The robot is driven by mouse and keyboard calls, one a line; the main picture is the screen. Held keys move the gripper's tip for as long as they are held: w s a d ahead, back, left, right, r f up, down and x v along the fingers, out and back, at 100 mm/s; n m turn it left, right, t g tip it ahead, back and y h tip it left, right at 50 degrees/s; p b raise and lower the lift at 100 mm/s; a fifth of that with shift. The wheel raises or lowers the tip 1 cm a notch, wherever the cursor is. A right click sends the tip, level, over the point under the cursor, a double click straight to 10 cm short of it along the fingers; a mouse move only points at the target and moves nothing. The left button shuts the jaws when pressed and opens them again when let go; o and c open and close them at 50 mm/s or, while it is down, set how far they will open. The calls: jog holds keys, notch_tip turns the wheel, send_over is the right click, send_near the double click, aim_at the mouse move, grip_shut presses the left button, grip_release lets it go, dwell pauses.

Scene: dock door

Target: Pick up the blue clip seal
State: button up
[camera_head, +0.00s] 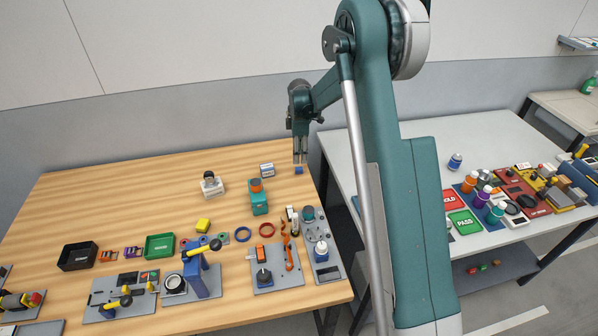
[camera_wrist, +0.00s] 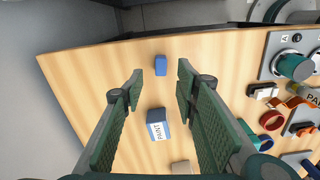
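The blue clip seal (camera_head: 299,171) is a small blue block lying on the wooden table near its back right edge. In the wrist view the clip seal (camera_wrist: 160,65) shows between my two fingertips. My gripper (camera_head: 300,160) points down just above it in the head view. In the wrist view my gripper (camera_wrist: 160,75) is open, with a wide gap and nothing held. I cannot tell the exact height of the fingertips over the seal.
A blue and white box marked PAINT (camera_wrist: 157,124) stands close by; the head view shows the box (camera_head: 267,170) left of my gripper. A teal device with an orange top (camera_head: 259,198) stands nearer. The wooden table (camera_head: 110,190) is bare at back left.

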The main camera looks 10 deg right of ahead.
aim_at(299, 168)
jog(key=shift+f, duration=1.3)
jog(key=shift+s+a+f, duration=0.1)
jog(key=shift+a+f, duration=0.05)
jog(key=shift+f, duration=2.45)
jog(key=c, duration=0.7)
